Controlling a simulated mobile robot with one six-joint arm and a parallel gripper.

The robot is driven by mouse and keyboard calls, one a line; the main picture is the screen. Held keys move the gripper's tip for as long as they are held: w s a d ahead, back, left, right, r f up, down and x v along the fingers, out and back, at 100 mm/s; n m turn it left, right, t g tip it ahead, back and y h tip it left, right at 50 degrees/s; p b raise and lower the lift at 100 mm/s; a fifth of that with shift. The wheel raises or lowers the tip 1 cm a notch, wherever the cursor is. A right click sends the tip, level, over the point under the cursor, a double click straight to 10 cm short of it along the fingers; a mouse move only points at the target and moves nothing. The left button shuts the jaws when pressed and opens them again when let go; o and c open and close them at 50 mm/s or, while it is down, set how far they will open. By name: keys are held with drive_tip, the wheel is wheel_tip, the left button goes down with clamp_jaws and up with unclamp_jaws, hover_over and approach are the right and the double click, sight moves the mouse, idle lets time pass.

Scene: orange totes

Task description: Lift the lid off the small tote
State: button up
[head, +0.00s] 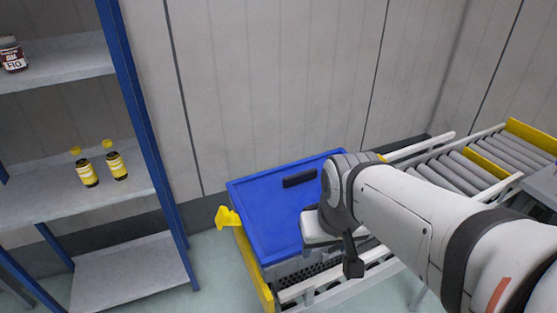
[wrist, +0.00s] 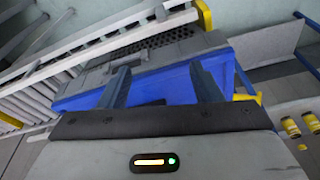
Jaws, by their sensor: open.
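The blue lid (head: 270,205) lies flat on the small tote, with a short black handle (head: 300,178) standing on its top. A bit of the grey, perforated tote wall (head: 300,270) shows below the lid's front edge. My arm covers the lid's right part in the head view. In the wrist view my gripper (wrist: 163,82) is open, its two dark fingers apart above the blue lid (wrist: 172,86). A dark strip between the fingers at the gripper body's edge may be the handle; I cannot tell. The gripper appears empty.
A roller conveyor (head: 470,170) with white rails runs at the right. A blue-post shelf (head: 140,110) with yellow-capped bottles (head: 115,163) stands left. Grey wall panels close off the back.

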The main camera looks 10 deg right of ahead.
drive_tip(key=shift+c, duration=0.5)
